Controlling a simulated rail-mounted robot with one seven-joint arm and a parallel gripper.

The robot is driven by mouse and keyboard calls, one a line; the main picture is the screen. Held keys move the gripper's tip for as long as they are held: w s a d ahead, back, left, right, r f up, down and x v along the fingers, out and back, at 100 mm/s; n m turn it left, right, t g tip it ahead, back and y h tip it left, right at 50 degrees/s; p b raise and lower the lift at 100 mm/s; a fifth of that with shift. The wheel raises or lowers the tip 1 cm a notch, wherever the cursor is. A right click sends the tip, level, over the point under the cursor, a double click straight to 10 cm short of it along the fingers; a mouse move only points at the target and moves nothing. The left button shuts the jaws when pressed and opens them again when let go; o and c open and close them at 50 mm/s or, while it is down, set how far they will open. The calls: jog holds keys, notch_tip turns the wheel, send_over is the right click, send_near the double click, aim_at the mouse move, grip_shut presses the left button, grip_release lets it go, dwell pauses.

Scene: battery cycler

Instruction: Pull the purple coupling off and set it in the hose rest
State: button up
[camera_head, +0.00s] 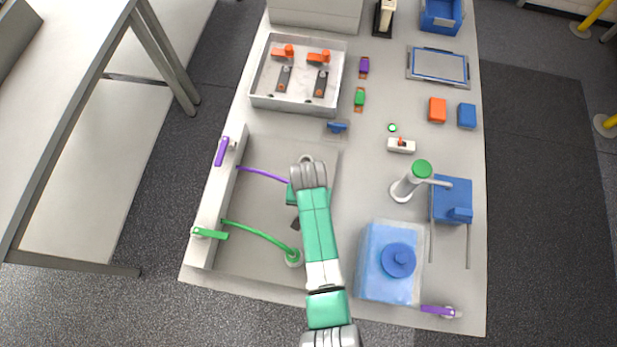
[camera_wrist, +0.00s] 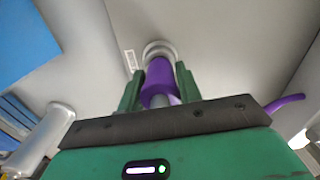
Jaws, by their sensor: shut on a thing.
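In the wrist view the purple coupling (camera_wrist: 160,75) is between the two green fingers of my gripper (camera_wrist: 158,88), which is shut on it. The coupling's far end meets a round grey metal fitting (camera_wrist: 159,49); I cannot tell whether it is seated or just apart. In the head view my arm hides the coupling. The purple hose (camera_head: 262,174) runs from the left wall of the grey bay to my gripper (camera_head: 293,193). A small blue cradle-like piece (camera_head: 337,127), perhaps the hose rest, stands above the bay; it looks empty.
A green hose (camera_head: 262,235) ends at a round green-topped fitting (camera_head: 293,257) in the bay. Purple (camera_head: 222,151) and green (camera_head: 211,233) levers are on the left wall. A translucent blue tank (camera_head: 378,283) and a green-topped post (camera_head: 421,170) stand right of my arm.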

jog(key=shift+f+b, duration=0.4)
jog(key=shift+f, duration=0.1)
jog(key=o, duration=1.7)
jog(key=shift+c, duration=0.2)
notch_tip(320, 180, up, 8)
jog(key=shift+f+p, duration=0.1)
jog(key=shift+p, duration=0.85)
